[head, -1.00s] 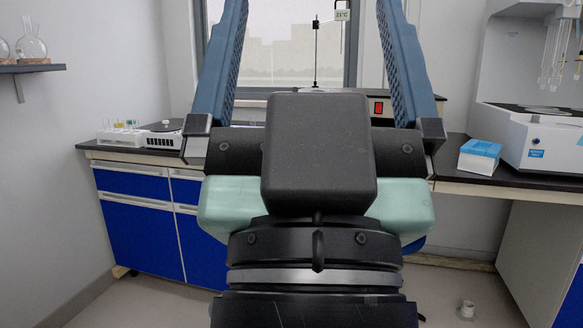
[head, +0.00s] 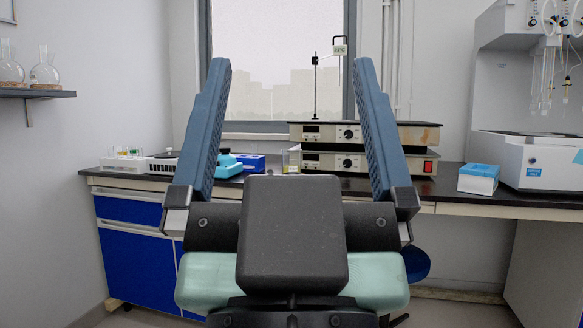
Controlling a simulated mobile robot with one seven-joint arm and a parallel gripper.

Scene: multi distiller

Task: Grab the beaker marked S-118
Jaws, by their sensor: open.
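My gripper (head: 290,66) is open and empty, its two blue ribbed fingers pointing up and spread wide in front of the bench. Between the fingers, a small clear vessel (head: 291,161), possibly a beaker, stands on the dark benchtop just left of the stacked hotplates. It is well beyond the gripper and not touched by it. It is too small to read any marking, so I cannot tell whether it is S-118. The gripper's body and right finger hide parts of the bench and the hotplates.
Two stacked hotplates (head: 330,147) with a stand and display stand behind the gripper. A blue device (head: 228,164) and a blue box (head: 251,163) are to their left, with a tube rack (head: 126,161) farther left. A blue-white box (head: 478,179) and large white machine (head: 535,160) are right.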

